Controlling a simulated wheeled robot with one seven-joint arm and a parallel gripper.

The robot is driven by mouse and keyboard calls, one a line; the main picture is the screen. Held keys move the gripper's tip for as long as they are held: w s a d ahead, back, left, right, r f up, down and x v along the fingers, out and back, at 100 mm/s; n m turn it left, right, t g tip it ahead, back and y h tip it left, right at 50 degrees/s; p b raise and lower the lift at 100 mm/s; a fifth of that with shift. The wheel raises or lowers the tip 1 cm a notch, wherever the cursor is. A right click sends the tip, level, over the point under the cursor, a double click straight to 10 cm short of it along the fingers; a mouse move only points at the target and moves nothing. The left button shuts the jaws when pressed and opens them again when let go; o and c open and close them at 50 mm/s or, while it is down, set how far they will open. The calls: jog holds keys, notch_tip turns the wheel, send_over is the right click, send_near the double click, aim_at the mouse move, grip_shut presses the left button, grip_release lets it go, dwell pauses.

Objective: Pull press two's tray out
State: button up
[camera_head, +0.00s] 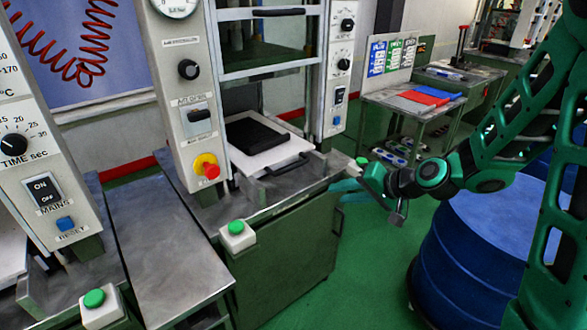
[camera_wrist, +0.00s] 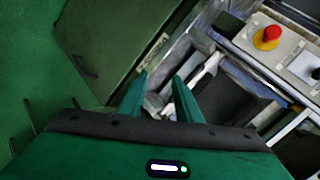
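A white tray (camera_head: 270,146) with a black mould (camera_head: 257,134) on it sits in the middle press, on its lower level. A dark handle (camera_head: 286,166) is on the tray's front edge. Part of the white tray (camera_wrist: 206,70) and the dark mould (camera_wrist: 232,98) also show in the wrist view, right of the fingers. My gripper (camera_head: 346,186) is to the right of the tray handle, near the press bench's right front corner, apart from the handle. In the wrist view my gripper (camera_wrist: 160,78) has its two green fingers apart, with nothing held between them.
The press bench (camera_head: 285,200) has a green button box (camera_head: 237,236) at its front. A red stop button (camera_head: 208,167) is on the press's left column. A blue drum (camera_head: 475,255) stands at the right, below my arm. A side table (camera_head: 415,105) stands behind.

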aim_at(295, 167)
jog(key=w+a+m+t, duration=0.1)
jog(key=w+a+m, duration=0.1)
jog(key=w+a, duration=0.2)
jog(key=w+a+f+m+t+y, duration=0.1)
jog(key=w+a+m+t, duration=0.1)
jog(key=w+a, duration=0.2)
jog(key=w+a+f+m+t, duration=0.1)
jog(key=w+a+m, duration=0.1)
jog(key=w+a, duration=0.3)
jog(key=shift+w+f+m+t+y, duration=0.1)
jog(key=shift+w+m+t+y, duration=0.1)
jog(key=shift+w, duration=0.65)
jog(key=shift+w+f+m+t+y, duration=0.1)
jog(key=shift+w+m+t+y, duration=0.1)
jog(key=shift+w, duration=0.6)
grip_shut()
